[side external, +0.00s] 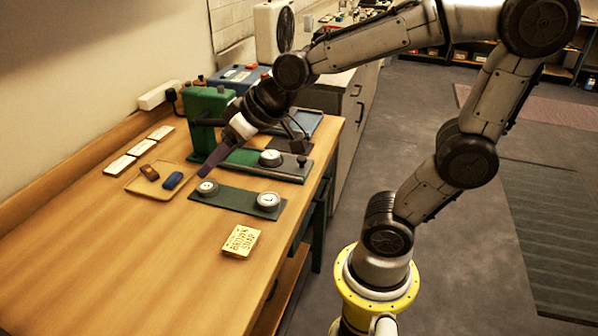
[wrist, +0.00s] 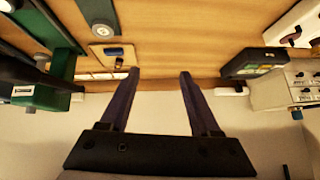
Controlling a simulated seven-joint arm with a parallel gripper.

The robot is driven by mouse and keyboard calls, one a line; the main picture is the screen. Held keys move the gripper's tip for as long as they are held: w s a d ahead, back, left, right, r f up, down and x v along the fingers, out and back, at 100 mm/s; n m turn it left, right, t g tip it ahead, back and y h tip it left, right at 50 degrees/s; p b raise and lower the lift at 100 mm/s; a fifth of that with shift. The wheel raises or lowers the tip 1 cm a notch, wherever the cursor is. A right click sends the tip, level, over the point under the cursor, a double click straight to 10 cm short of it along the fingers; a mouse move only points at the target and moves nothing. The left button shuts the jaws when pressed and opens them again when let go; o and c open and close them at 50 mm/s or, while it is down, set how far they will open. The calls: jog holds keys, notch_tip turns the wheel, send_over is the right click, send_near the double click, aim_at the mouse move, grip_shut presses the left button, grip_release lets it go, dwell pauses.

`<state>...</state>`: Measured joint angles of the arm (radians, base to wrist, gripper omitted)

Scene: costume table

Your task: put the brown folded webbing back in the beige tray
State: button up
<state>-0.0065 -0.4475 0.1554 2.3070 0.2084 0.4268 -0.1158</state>
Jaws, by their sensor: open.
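The beige tray (side external: 140,187) lies flat on the wooden table, left of my gripper. The brown folded webbing (side external: 149,172) appears to lie within the tray's outline, toward its back; I cannot tell whether it touches the rim. A blue folded piece (side external: 173,181) lies beside it in the tray. My gripper (side external: 202,174) is above the table, right of the tray, with dark purple fingers. In the wrist view my gripper (wrist: 160,72) is open with nothing between the fingers. The tray (wrist: 98,48) and the blue piece (wrist: 114,51) show beyond the left finger.
A green press (side external: 207,105) stands behind my gripper. A dark green plate (side external: 237,203) with two round pale pieces lies in front. A lettered card (side external: 241,241) lies near the right edge. Several pale cards (side external: 140,147) lie behind the tray. The table's front left is clear.

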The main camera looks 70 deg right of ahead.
jog(key=s+d+g, duration=0.1)
jog(key=s, duration=0.6)
jog(key=s+d+f+g+h, duration=0.1)
jog(key=s, duration=0.7)
jog(key=shift+f+g, duration=0.25)
jog(key=shift+g, duration=0.05)
jog(key=shift+w, duration=0.1)
